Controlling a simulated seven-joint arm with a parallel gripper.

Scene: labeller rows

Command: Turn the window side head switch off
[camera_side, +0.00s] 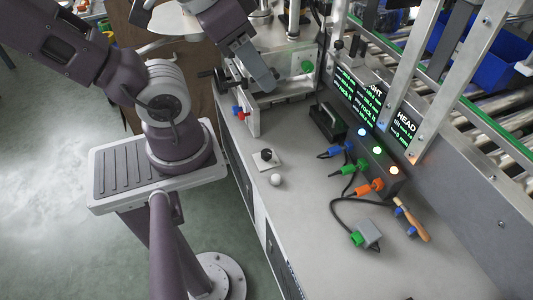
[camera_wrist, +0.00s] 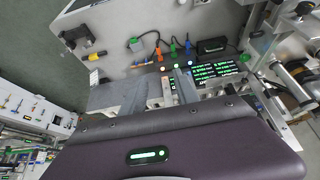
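Two dark panels with green text, one headed HEAD (camera_side: 404,128) and one whose heading ends in "GHT" (camera_side: 362,98), stand along the back of the bench in the side view. In front of them is a dark box (camera_side: 384,160) with several lit lamps and blue, green and orange plugs. I cannot make out which part is the window side head switch. My gripper (camera_side: 264,78) is above the bench at the upper middle, left of the panels and apart from them. In the wrist view grey finger parts show beyond the purple hand, but their opening is unclear. I see nothing held.
A grey box with a green plug (camera_side: 368,235) and a wooden-handled tool (camera_side: 413,222) lie at the right. A black knob on a white plate (camera_side: 266,157) and a white ball (camera_side: 276,180) are mid-bench. Metal uprights (camera_side: 420,75) stand by the panels.

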